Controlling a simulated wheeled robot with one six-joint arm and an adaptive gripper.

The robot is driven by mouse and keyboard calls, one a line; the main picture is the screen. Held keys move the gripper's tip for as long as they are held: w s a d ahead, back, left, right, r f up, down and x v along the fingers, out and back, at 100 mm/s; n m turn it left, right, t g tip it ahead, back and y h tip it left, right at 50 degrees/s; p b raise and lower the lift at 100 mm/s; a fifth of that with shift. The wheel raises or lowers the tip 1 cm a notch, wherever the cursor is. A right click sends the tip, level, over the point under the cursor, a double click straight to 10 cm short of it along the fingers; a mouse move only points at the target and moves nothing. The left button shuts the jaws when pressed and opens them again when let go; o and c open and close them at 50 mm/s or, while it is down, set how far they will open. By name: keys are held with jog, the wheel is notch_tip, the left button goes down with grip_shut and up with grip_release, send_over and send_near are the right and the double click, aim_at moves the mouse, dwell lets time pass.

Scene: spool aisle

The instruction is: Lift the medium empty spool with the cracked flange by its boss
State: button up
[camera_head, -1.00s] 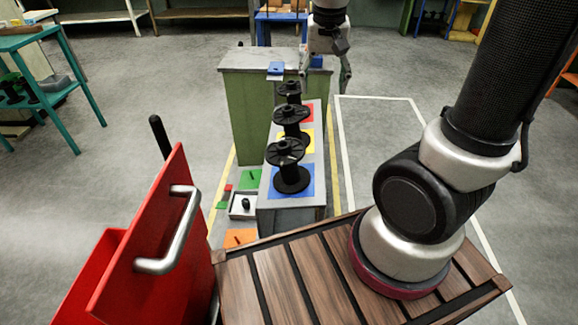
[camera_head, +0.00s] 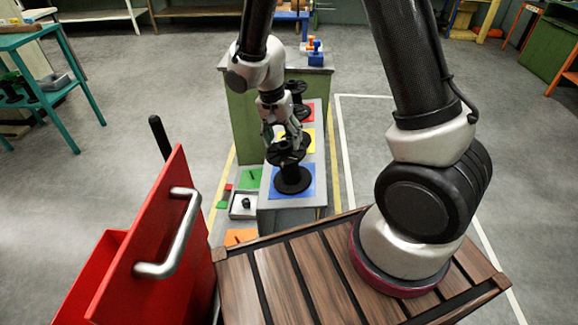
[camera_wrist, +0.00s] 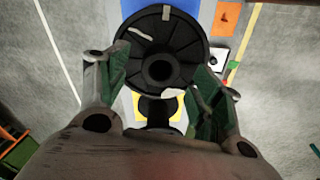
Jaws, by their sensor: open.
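A black spool (camera_head: 293,181) stands upright on a blue mat (camera_head: 308,183), nearest on the grey bench. In the wrist view its round top flange (camera_wrist: 185,40) has pale marks near the rim; I cannot tell which is a crack. Its raised central boss (camera_wrist: 160,70) appears between my fingers. My gripper (camera_head: 283,141) is open above this spool and holds nothing. The wrist view shows the gripper (camera_wrist: 161,62) with one finger on each side of the boss. Whether they touch the flange is unclear. A second spool (camera_wrist: 158,108) is partly hidden behind my gripper.
A farther spool (camera_head: 298,90) stands along the bench near a red mat. A grey tray (camera_head: 234,211) with a small dark item lies on the floor left of the bench. A green cabinet (camera_head: 246,115) stands behind. A red panel (camera_head: 150,250) rises at the left front.

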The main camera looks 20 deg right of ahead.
jog(key=shift+d+f, duration=0.1)
jog(key=shift+f, duration=0.7)
grip_shut()
jog(key=shift+r, duration=0.15)
